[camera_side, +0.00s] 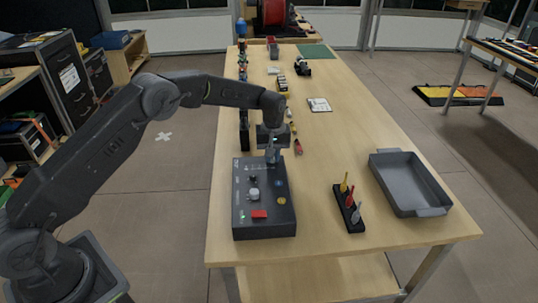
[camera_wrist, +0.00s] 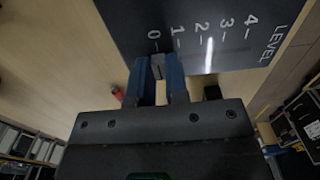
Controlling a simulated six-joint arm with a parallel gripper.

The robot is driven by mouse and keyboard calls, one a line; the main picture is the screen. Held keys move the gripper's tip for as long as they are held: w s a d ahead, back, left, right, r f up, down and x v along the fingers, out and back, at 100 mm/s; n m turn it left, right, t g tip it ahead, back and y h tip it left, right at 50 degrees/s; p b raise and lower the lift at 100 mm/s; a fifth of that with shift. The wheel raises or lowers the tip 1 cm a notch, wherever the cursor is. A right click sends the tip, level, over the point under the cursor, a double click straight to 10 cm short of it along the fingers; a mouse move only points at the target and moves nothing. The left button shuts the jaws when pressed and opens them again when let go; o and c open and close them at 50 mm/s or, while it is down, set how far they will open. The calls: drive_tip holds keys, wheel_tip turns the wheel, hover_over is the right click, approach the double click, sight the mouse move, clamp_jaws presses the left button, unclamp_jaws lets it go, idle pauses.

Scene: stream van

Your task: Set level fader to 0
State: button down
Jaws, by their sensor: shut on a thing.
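The dark control box (camera_side: 263,228) stands on the table below my gripper. In the wrist view its panel (camera_wrist: 125,25) carries a LEVEL scale from 0 to 4. The level fader's grey knob (camera_wrist: 158,64) lies between my blue fingertips, close to the 0 mark; the fingers hide its edges, so exact alignment is hard to tell. My gripper (camera_wrist: 160,75) is shut on this knob. In the side view my gripper (camera_side: 271,158) points down at the far end of the box, and the knob is too small to make out.
The box also carries a red button (camera_side: 259,214), a yellow button (camera_side: 281,201) and a pale knob (camera_side: 253,195). Small items line the table's far left side.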

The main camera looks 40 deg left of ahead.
drive_tip(key=shift+w+d+r, duration=0.1)
drive_tip(key=shift+w+d, duration=0.1)
drive_tip(key=c, duration=1.1)
unclamp_jaws()
wheel_tip(320, 180, up, 14)
drive_tip(key=shift+f, duration=0.1)
drive_tip(key=shift+s, duration=0.1)
drive_tip(key=s+r+m+t, duration=0.3)
drive_tip(key=s+r+m, duration=0.1)
drive_tip(key=s+r, duration=1.25)
drive_tip(key=s+f+m+t, duration=0.1)
drive_tip(key=s+f, duration=0.1)
drive_tip(key=s, duration=0.5)
drive_tip(key=s+f+m+t, duration=0.1)
drive_tip(key=s+f+m, duration=0.1)
drive_tip(key=s, duration=0.6)
drive_tip(key=s+d+f+m, duration=0.1)
drive_tip(key=s+f+m, duration=0.1)
drive_tip(key=s, duration=0.5)
drive_tip(key=shift+s+f+t, duration=0.2)
drive_tip(key=shift+f+t, duration=0.2)
